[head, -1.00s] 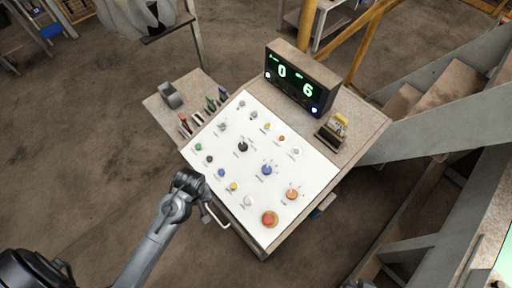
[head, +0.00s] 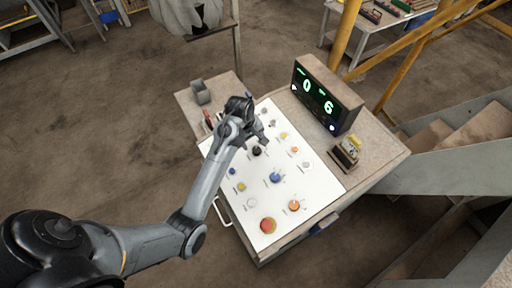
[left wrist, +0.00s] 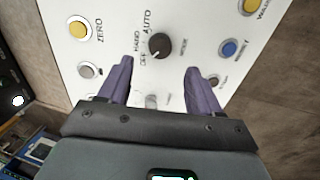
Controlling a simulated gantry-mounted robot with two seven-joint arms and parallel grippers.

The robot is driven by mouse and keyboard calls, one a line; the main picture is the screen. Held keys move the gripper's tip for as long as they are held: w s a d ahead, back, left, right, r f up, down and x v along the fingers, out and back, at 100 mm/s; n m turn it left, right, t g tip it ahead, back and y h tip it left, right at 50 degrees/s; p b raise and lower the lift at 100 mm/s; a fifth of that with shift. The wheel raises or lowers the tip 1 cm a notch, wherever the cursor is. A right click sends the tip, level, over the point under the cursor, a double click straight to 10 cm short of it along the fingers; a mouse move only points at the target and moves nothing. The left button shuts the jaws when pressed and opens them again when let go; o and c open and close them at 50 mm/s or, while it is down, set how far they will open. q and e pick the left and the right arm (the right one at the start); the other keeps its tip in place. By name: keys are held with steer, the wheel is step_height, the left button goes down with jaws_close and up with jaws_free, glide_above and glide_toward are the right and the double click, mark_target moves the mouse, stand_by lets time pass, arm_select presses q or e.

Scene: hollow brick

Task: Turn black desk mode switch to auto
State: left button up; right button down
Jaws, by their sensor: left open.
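The black mode switch (head: 257,151) is a round knob on the white panel of the desk. In the left wrist view the black knob (left wrist: 160,45) has the labels OFF, HAND and AUTO on its left side. A small pale mark on it appears to point toward OFF. My left gripper (head: 262,138) is over the panel, close to the knob in the head view. In the left wrist view the left gripper's fingers (left wrist: 158,76) are spread apart and empty, with the knob just beyond their tips, apparently not touched. My right gripper is not in view.
A yellow button (left wrist: 79,28) and a blue button (left wrist: 229,48) flank the knob. A display box (head: 325,95) reading 0 and 6 stands at the back. A handle (head: 221,211) runs along the desk's front.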

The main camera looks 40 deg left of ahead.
mark_target(256, 150)
arm_select(q)
steer(key=f, duration=0.2)
steer(key=w+f, duration=0.1)
steer(key=f, duration=0.2)
steer(key=f+p, duration=0.1)
steer(key=f, duration=0.1)
steer(key=shift+w+d+f, duration=0.15)
steer(key=shift+w+d, duration=0.05)
steer(key=shift+d, duration=0.1)
steer(key=c, duration=1)
steer(key=shift+c, duration=0.2)
